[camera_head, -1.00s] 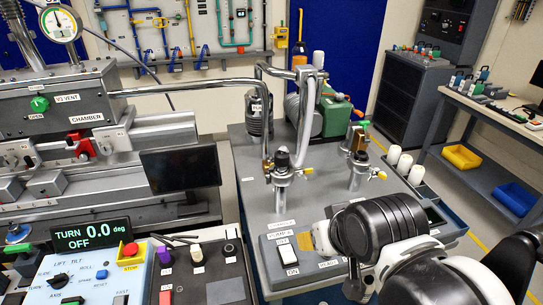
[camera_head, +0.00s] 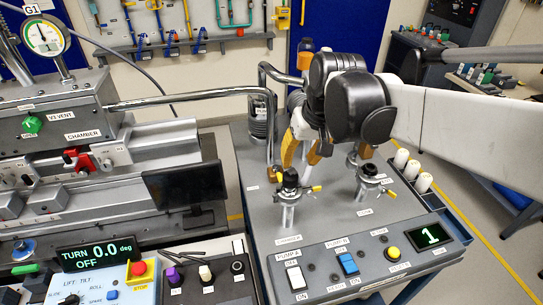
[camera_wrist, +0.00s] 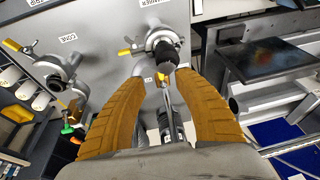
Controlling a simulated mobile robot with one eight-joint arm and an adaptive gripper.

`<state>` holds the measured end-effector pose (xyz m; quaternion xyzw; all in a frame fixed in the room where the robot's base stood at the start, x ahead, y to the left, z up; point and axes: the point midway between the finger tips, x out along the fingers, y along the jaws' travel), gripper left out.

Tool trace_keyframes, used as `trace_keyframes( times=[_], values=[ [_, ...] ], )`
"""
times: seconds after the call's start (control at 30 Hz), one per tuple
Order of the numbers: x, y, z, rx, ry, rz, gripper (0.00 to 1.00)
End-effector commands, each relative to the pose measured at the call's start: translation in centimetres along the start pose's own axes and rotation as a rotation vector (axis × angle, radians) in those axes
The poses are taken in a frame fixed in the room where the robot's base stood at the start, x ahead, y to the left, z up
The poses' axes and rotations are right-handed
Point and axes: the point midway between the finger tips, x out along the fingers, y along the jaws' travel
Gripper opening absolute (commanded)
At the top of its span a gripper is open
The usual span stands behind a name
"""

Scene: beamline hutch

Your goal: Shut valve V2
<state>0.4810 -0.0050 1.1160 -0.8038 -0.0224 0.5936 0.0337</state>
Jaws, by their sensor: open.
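Two upright metal valves with side levers stand on the grey pump cart (camera_head: 225,165). The left valve (camera_head: 290,186) has a black top and a yellow lever; the right valve (camera_head: 368,180) also has a yellow lever. I cannot read which is V2. My gripper (camera_head: 300,155) is open and empty, its orange fingers pointing down just behind and above the left valve. In the wrist view, the left valve's black top (camera_wrist: 165,52) lies just beyond the fingertips, with its yellow lever (camera_wrist: 125,52) to the left. The right valve shows at left (camera_wrist: 58,72). No contact is visible.
A bent metal pipe (camera_head: 185,98) runs from the chamber towards the cart behind my gripper. White cylinders (camera_head: 412,170) stand at the cart's right. A switch panel (camera_head: 370,262) with a display reading 1 fills the front.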

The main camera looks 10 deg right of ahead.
Motion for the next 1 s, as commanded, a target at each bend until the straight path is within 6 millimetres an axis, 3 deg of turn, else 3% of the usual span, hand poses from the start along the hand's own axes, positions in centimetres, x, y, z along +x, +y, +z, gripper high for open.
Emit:
trace_keyframes(
  times=[0.03,0.2,0.4,0.77,1.0],
  values=[
    [0.9,0.2,-1.6,0.004,-0.031,-0.010,0.38],
    [4.6,1.0,-5.5,0.011,-0.144,-0.050,0.38],
    [9.0,1.9,-8.3,0.013,-0.249,-0.093,0.38],
    [12.9,2.2,-8.8,0.013,-0.299,-0.116,0.38],
    [17.5,1.7,-7.3,0.012,-0.298,-0.116,0.38]
  ],
)
